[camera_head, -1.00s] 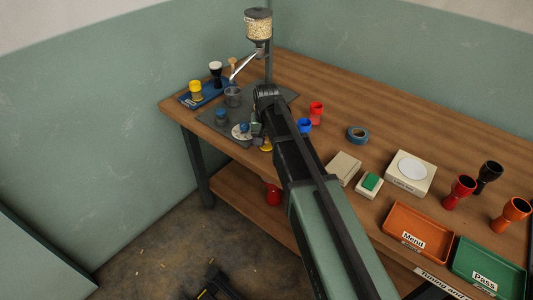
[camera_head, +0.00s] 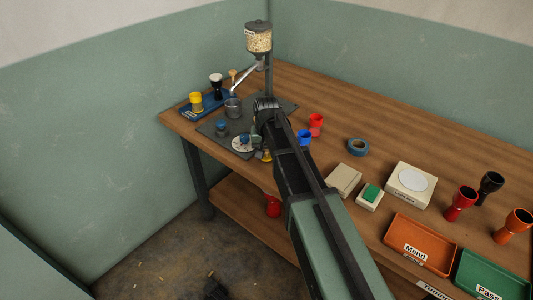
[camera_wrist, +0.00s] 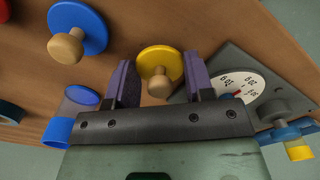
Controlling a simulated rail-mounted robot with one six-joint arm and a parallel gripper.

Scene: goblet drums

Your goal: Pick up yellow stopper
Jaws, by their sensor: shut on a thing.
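The yellow stopper (camera_wrist: 158,57), a round disc with a wooden knob, shows in the wrist view between the purple fingers of my gripper (camera_wrist: 160,82). My gripper is shut on it, with a finger against each side of the disc. In the head view only a small part of the yellow stopper (camera_head: 267,156) shows beside my arm, near the white dial (camera_head: 241,144). My fingers are mostly hidden there by the arm. I cannot tell whether the stopper is clear of the table.
A blue stopper (camera_wrist: 85,22) and a blue cup (camera_wrist: 80,100) are left of my gripper in the wrist view; the dial (camera_wrist: 245,84) is close on the right. A hopper (camera_head: 258,38) stands behind. Tape (camera_head: 358,147), boxes and trays are to the right.

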